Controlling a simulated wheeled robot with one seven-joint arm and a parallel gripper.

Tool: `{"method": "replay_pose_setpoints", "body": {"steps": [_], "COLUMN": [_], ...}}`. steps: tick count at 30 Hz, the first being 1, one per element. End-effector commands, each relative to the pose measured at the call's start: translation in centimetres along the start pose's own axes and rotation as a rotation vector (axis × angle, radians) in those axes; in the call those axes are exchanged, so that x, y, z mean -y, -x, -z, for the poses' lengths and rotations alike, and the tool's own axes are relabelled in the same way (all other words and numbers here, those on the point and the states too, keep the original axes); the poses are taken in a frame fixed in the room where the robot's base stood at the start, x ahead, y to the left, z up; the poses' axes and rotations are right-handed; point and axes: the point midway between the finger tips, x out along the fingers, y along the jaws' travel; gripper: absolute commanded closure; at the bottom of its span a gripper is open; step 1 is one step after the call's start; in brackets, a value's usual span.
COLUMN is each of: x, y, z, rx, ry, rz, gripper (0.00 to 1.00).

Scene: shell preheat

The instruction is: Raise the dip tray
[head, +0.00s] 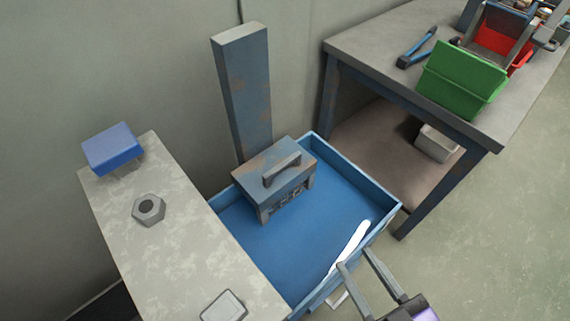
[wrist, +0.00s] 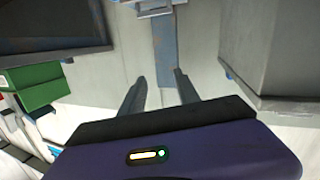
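The blue dip tray (head: 317,225) is a shallow, walled tray in the middle of the head view, beside a tall blue column (head: 243,90). A white bar (head: 350,245) shows at its front right edge. A worn blue-grey block with a handle (head: 287,172) stands inside the tray. My gripper (head: 354,258) is at the tray's front right edge, its fingers apart, close to the white bar. In the wrist view my gripper (wrist: 160,88) is open with nothing visible between its fingers. Whether a finger touches the bar cannot be told.
A pale counter (head: 175,250) stands at the left with a blue box (head: 112,148), a hex nut (head: 148,209) and a white-topped object (head: 223,306). A workbench (head: 375,50) at the right holds a green bin (head: 462,80). Open floor (head: 500,230) lies at the lower right.

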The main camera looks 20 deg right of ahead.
Motion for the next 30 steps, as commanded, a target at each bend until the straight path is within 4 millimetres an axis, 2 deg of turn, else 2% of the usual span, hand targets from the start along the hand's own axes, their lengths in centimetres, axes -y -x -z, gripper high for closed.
{"method": "replay_pose_setpoints", "body": {"steps": [1,8,14,21,24,27,30], "x": [0.2,1.2,2.3,2.6,2.3,1.9,1.6], "y": [-1.0,-6.0,-13.8,-23.9,-27.1,-29.2,-29.9], "z": [-1.0,-4.0,-7.6,-10.8,-11.6,-12.4,-12.8], "rx": [-0.014,-0.071,-0.127,-0.126,-0.097,-0.051,-0.02], "ry": [0.02,0.162,0.43,0.897,1.102,1.291,1.394], "rz": [-0.001,-0.006,-0.033,-0.104,-0.137,-0.159,-0.165], "gripper": [0.62,0.62,0.62,0.62,0.62,0.62,0.62]}}
